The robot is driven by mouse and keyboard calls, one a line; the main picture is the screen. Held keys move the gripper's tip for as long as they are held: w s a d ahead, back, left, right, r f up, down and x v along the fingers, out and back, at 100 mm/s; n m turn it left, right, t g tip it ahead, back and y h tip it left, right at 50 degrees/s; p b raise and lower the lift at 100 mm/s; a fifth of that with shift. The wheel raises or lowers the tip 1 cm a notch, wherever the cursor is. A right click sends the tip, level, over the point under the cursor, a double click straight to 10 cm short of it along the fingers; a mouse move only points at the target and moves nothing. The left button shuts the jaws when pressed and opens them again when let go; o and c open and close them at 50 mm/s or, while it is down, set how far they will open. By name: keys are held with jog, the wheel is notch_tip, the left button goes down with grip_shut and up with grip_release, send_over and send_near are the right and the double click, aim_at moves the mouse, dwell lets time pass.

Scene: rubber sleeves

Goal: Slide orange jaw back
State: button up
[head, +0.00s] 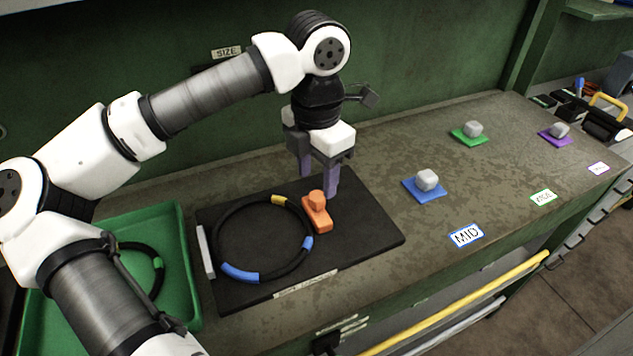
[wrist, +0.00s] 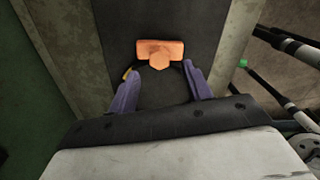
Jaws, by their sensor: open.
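The orange jaw (head: 317,216) is a block with a raised knob on top. It stands on the black board (head: 370,235), at the right side of a black ring (head: 220,225) with yellow and blue bands. In the wrist view the orange jaw (wrist: 160,50) lies just beyond the fingertips, centred between them. My gripper (head: 320,182) points down over the board behind the jaw, its purple fingers apart and empty. In the wrist view my gripper (wrist: 158,77) is open too. I cannot tell whether a finger touches the jaw.
A pale fixed bar (head: 206,252) stands at the board's left. A green tray (head: 183,290) with another ring is further left. Blue (head: 424,190), green (head: 468,137) and purple (head: 555,140) pads with grey knobs sit to the right. A green wall rises behind.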

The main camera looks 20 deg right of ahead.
aim_at(317, 195)
jog(key=shift+f+p, duration=0.35)
jog(key=shift+f, duration=1.7)
jog(key=shift+c, duration=0.4)
grip_shut()
